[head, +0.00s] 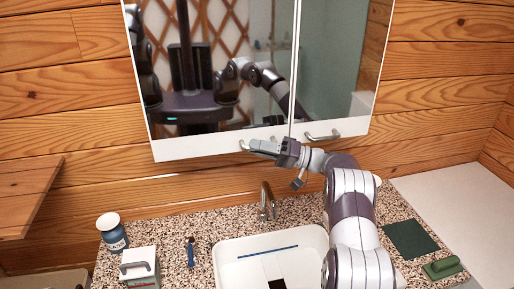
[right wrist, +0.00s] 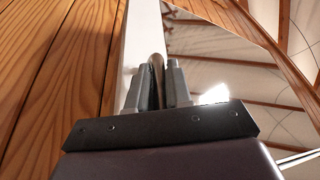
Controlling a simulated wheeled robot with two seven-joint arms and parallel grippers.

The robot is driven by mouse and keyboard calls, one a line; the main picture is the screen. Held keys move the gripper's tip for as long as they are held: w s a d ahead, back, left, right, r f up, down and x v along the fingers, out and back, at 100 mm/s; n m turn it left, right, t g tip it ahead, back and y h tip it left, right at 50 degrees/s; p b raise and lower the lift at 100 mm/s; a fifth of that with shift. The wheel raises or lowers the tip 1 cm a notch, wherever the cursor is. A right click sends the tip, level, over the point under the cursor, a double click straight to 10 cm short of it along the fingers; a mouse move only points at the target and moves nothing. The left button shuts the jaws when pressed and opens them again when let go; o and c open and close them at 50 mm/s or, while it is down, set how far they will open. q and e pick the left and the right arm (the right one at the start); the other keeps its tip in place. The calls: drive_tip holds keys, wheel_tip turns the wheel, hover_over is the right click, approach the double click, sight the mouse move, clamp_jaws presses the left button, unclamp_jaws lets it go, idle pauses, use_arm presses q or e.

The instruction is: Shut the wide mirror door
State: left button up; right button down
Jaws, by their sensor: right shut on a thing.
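The wide mirror door (head: 215,60) is the left door of a wall cabinet above the basin. It looks close to flush with the narrower right mirror door (head: 345,60); I cannot tell whether a small gap is left at the seam. My right gripper (head: 252,147) is at the wide door's lower edge, shut on its handle (head: 243,144). In the right wrist view the fingers (right wrist: 157,88) close around the thin handle bar (right wrist: 157,68), beside the white door edge. The rest of the handle is mostly hidden. My left gripper shows only doubtfully, as a reflection.
The narrow door has its own handle (head: 322,137). A wooden shelf (head: 30,195) juts out at left.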

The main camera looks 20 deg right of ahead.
drive_tip(key=shift+r, duration=0.2)
drive_tip(key=c, duration=1.1)
unclamp_jaws()
drive_tip(key=shift+w, duration=0.1)
drive_tip(key=shift+w+f, duration=0.2)
drive_tip(key=shift+w, duration=0.05)
use_arm(q)
drive_tip(key=shift+w, duration=0.25)
drive_tip(key=shift+s, duration=0.1)
use_arm(e)
drive_tip(key=shift+s, duration=0.15)
drive_tip(key=shift+d, duration=0.1)
use_arm(q)
wheel_tip(320, 180, down, 4)
drive_tip(key=b, duration=0.4)
drive_tip(key=shift+f, duration=0.15)
use_arm(e)
drive_tip(key=v, duration=1.2)
drive_tip(key=shift+s+d, duration=0.15)
drive_tip(key=shift+s, duration=0.05)
